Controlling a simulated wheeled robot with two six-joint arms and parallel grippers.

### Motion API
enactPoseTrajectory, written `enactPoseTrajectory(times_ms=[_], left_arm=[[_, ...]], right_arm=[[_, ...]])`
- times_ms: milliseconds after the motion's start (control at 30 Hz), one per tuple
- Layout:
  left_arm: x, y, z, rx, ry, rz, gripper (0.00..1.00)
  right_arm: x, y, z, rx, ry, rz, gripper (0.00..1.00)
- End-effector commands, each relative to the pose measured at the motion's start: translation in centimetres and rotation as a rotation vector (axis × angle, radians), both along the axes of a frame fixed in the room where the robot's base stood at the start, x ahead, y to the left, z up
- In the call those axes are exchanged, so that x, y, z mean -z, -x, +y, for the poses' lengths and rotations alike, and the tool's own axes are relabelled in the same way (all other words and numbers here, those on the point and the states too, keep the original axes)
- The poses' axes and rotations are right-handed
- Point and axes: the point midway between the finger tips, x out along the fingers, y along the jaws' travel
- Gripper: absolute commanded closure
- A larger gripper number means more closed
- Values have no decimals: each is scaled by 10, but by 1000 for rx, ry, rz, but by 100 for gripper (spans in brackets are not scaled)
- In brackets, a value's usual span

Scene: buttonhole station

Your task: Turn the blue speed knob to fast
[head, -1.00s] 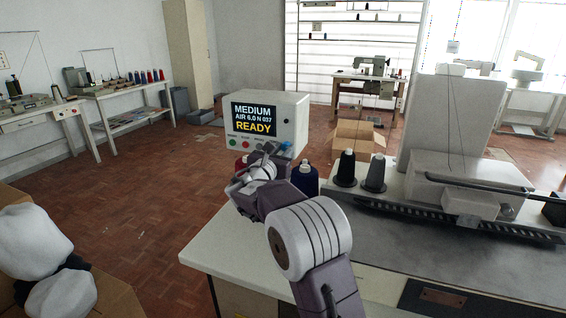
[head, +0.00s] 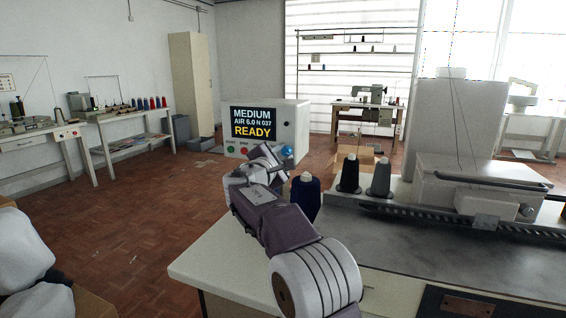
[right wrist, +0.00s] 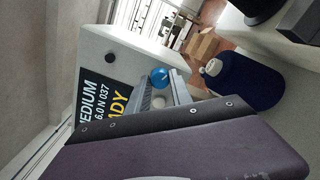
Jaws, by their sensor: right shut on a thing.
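The control box (head: 300,125) is pale, and its screen (head: 254,122) reads MEDIUM, AIR 6.0 N 037, READY. The round blue speed knob (head: 287,151) is at the lower right of its front. The right wrist view shows the knob (right wrist: 159,77) between the tips of my right gripper (right wrist: 161,79), which is shut on it. In the head view my right gripper (head: 272,155) reaches the knob from the front and partly covers the area beside it. Any pointer or marking on the knob is too small to read. My left gripper is out of view.
Green (head: 230,149) and red (head: 243,151) buttons are left of the knob. A dark blue thread cone (head: 305,194) stands close to the right of my right arm. Two dark cones (head: 349,174) and the sewing machine (head: 470,185) are farther right. The pale table corner (head: 205,268) is clear.

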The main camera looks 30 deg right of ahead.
Motion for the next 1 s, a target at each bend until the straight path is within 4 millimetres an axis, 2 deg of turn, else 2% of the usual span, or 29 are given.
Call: enactPoseTrajectory(times_ms=[267, 867, 900, 933, 1000], left_arm=[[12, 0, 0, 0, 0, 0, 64], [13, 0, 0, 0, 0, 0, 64], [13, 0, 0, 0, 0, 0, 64], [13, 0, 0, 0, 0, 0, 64], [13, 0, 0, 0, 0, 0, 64]], right_arm=[[3, 0, 0, 0, -69, -77, 100], [1, 0, 0, 1, -89, -100, 100], [1, 0, 0, 1, -89, -99, 63], [1, 0, 0, 1, -89, -99, 54], [1, 0, 0, 0, -88, -100, 52]])
